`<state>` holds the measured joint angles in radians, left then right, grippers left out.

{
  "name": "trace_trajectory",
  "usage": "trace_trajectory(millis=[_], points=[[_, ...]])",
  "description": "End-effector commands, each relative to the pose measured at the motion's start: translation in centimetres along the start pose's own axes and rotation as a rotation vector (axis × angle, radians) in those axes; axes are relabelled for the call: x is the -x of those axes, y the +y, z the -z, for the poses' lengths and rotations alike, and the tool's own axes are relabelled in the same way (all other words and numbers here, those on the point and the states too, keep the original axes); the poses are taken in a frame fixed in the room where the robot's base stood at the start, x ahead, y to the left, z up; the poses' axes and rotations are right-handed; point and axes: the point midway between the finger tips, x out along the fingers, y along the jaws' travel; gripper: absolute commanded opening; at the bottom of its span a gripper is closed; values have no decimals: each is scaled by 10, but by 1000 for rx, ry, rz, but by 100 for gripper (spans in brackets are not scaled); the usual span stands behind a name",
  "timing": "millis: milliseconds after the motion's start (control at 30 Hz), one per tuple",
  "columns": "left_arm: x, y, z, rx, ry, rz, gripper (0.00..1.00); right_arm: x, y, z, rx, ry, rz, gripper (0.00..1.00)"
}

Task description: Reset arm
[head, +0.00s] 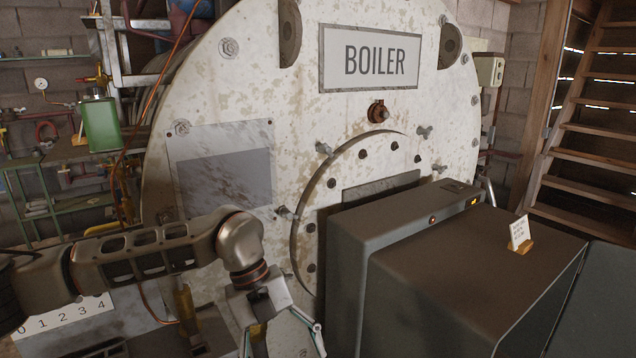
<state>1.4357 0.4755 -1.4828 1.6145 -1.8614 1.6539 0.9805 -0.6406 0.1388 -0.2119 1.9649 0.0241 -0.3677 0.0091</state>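My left arm comes in from the left side of the head view and bends down at its wrist. My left gripper (288,343) points downward at the bottom edge, in front of the lower part of the boiler (240,80). The fingertips are partly cut off by the frame's edge. My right arm and gripper are not in view.
A dark grey box-shaped unit (470,270) stands right of the gripper, with a small card in a wooden holder (520,236) on top. A numbered strip (70,316) lies below my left arm. Wooden stairs (590,150) rise at the right. Shelves with a green can (101,125) stand at the left.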

Motion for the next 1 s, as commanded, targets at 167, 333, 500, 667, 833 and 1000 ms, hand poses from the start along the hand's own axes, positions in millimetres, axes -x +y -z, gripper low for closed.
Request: trace_trajectory(millis=[167, 333, 500, 667, 833, 1000], points=[[-47, -45, 76, -139, 263, 230, 76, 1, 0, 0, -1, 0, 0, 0], [-53, -90, 142, -199, 486, 537, 76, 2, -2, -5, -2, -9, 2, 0], [-32, -126, 176, -156, 639, 875, 76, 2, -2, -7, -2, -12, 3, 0], [-3, -144, 171, -17, 709, 1188, 76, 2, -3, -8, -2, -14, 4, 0], [17, -140, 129, 227, 695, 1480, 76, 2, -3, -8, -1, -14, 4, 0], [8, -105, 65, 552, 598, 1687, 76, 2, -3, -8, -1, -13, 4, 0]])
